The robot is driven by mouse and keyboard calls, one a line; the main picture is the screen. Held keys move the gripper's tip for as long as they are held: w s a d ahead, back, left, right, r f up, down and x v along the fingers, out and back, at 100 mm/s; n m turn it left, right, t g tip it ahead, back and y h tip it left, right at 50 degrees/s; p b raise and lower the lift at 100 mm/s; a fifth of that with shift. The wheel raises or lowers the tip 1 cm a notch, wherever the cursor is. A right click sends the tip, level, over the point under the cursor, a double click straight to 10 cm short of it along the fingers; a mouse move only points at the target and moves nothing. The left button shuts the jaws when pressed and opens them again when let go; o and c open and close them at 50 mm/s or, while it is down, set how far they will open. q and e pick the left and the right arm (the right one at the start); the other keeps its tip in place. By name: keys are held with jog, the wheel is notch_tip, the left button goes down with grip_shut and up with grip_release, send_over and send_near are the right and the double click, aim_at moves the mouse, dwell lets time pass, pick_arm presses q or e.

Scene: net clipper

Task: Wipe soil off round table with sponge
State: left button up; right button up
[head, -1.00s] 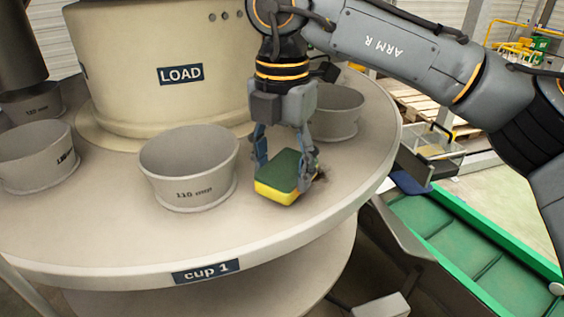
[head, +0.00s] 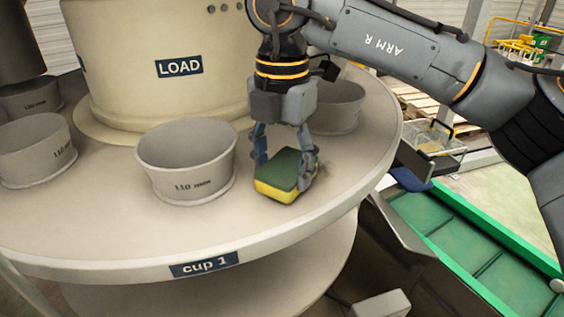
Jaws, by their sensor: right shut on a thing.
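The sponge (head: 284,174), green on top and yellow below, is at the front right of the round table (head: 120,238). My right gripper (head: 284,172) points down and is shut on the sponge, one finger on each side. The sponge appears to rest on the tabletop. A faint dark soil smudge (head: 322,180) shows just right of the sponge; any soil under the sponge is hidden. My left gripper is not in view.
A grey cup (head: 187,160) marked 110 mm stands left of the sponge; another cup (head: 338,106) stands behind my right gripper. More cups are at the left. The cream LOAD drum (head: 160,60) fills the centre. A green conveyor (head: 440,240) lies beyond the table's right edge.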

jog(key=shift+f+b, duration=0.3)
jog(key=shift+f, duration=0.1)
jog(key=shift+w+d, duration=0.1)
jog(key=shift+w+d, duration=0.85)
jog(key=shift+d, duration=0.15)
jog(key=shift+w+d, duration=1.35)
jog(key=shift+d, duration=0.3)
jog(key=shift+w+d+p, duration=0.4)
jog(key=shift+w+d, duration=0.8)
jog(key=shift+d, duration=0.2)
jog(key=shift+a, duration=0.1)
